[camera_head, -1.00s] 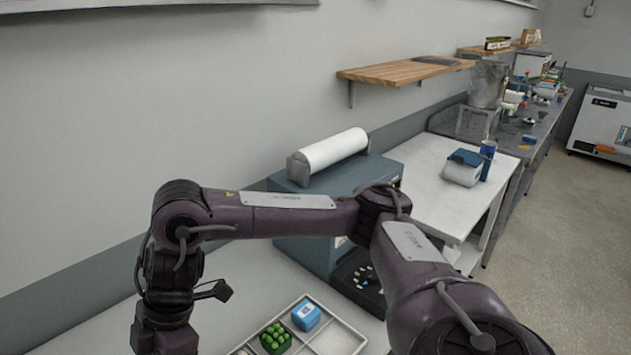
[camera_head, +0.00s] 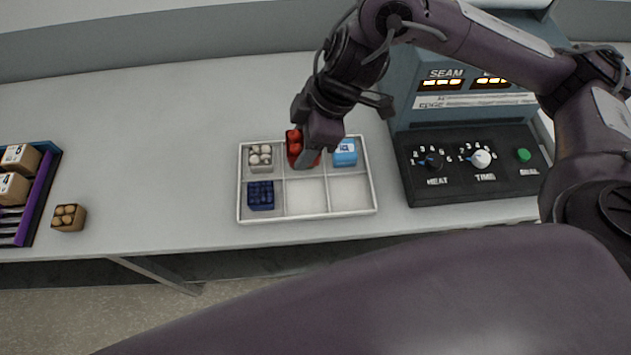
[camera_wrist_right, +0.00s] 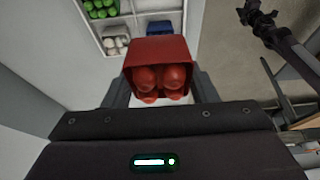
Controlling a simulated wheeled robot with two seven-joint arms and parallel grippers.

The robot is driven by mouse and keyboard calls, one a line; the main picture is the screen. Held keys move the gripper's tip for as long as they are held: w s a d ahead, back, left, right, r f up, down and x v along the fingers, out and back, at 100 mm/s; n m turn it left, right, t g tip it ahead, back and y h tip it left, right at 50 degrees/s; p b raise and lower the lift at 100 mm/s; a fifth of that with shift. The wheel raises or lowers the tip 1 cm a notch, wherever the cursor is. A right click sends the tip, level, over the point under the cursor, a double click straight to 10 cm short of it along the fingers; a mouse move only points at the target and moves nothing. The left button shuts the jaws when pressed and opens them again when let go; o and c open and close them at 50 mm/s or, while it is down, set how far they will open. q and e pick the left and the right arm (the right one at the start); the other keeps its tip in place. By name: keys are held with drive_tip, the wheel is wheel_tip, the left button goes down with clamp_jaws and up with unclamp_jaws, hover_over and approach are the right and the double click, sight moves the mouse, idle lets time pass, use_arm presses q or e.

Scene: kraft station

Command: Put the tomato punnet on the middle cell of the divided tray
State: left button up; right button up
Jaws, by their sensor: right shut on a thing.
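The red tomato punnet (camera_head: 295,143) is in my right gripper (camera_head: 308,150), shut on it. In the head view both overlap the back middle of the divided tray (camera_head: 239,190); how high they are is hard to tell. The wrist view shows the punnet (camera_wrist_right: 160,52) with red tomatoes between the fingers (camera_wrist_right: 160,92), and the tray beyond it. White mushrooms (camera_head: 260,158) fill the back left cell, a dark blue punnet (camera_head: 261,195) the front left, a blue carton (camera_head: 345,152) the back right. The front middle and front right cells look empty. My left gripper is out of view.
The wrist view shows a green punnet (camera_wrist_right: 102,8) in the tray; gripper and punnet hide it in the head view. The sealer (camera_head: 470,165) stands close right of the tray. A small brown punnet (camera_head: 68,217) and a rack (camera_head: 45,190) are left. Counter between is clear.

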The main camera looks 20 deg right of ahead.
wheel_tip(320, 180, down, 14)
drive_tip(key=shift+r+b, duration=0.25)
drive_tip(key=shift+b, duration=0.8)
wheel_tip(320, 180, down, 4)
drive_tip(key=shift+f, duration=0.1)
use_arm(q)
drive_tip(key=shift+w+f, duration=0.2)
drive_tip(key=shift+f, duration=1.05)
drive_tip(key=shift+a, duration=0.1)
use_arm(e)
drive_tip(key=shift+f, duration=0.1)
drive_tip(key=shift+f, duration=0.15)
drive_tip(key=o, duration=0.7)
